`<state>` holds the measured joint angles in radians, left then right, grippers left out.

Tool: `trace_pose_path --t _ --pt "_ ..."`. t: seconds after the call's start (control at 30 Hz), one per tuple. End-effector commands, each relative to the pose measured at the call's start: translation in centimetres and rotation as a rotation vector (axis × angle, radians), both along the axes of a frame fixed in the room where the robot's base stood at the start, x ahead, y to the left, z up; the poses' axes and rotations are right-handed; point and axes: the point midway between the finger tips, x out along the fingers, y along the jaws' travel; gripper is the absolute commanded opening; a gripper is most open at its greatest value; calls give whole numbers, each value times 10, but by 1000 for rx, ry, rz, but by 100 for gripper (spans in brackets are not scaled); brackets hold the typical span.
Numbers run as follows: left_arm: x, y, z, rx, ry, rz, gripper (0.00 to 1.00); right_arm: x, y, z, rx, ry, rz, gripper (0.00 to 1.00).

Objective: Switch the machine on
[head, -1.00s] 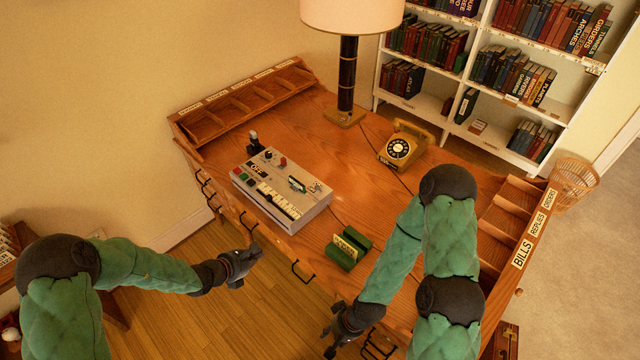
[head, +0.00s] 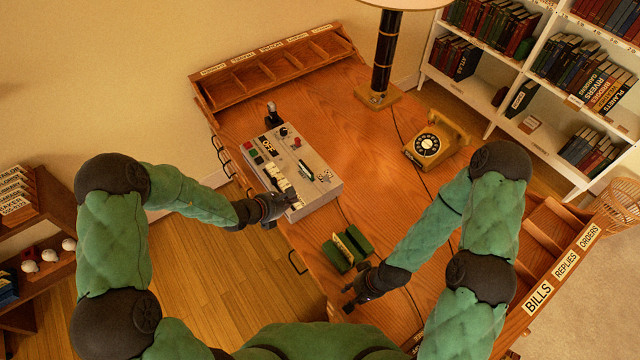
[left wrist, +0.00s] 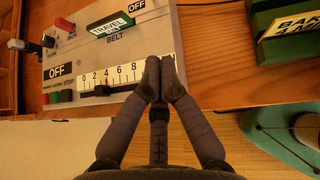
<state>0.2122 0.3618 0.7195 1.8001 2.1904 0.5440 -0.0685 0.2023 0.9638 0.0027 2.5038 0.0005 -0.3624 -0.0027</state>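The machine (head: 318,187) is a pale grey box of controls on the desk. It has a red and a green button, dark knobs, a lever and black OFF labels. My left gripper (head: 286,202) is at the machine's near edge. Its fingers (left wrist: 160,64) are together and empty, over the scale's right end; contact is unclear. My right gripper (head: 346,297) appears open and empty at the desk's front edge.
A green card holder (head: 347,250) stands right of the machine. A yellow telephone (head: 436,141) and a lamp (head: 387,55) are farther back. Pigeonhole racks line the desk's left-back (head: 268,66) and right sides. Bare desk lies behind the machine.

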Motion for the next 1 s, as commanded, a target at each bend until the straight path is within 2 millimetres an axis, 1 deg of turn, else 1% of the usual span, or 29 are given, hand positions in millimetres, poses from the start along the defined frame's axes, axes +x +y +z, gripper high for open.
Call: trace_pose_path --t 0.13,0.23,0.83,0.9,1.0 --pt "2 -2 -2 0 0 -1 0 0 0 -1 0 0 0 40" --pt "6 -7 -8 -1 2 -2 0 0 0 -2 0 -1 0 40" --pt "58 -56 -62 0 1 -3 0 0 0 -10 0 -1 0 40" --pt "68 -63 -58 0 -4 -3 0 0 0 -9 0 -1 0 40" --pt "76 -71 -55 -1 -1 -1 0 0 0 -9 0 -1 0 40"
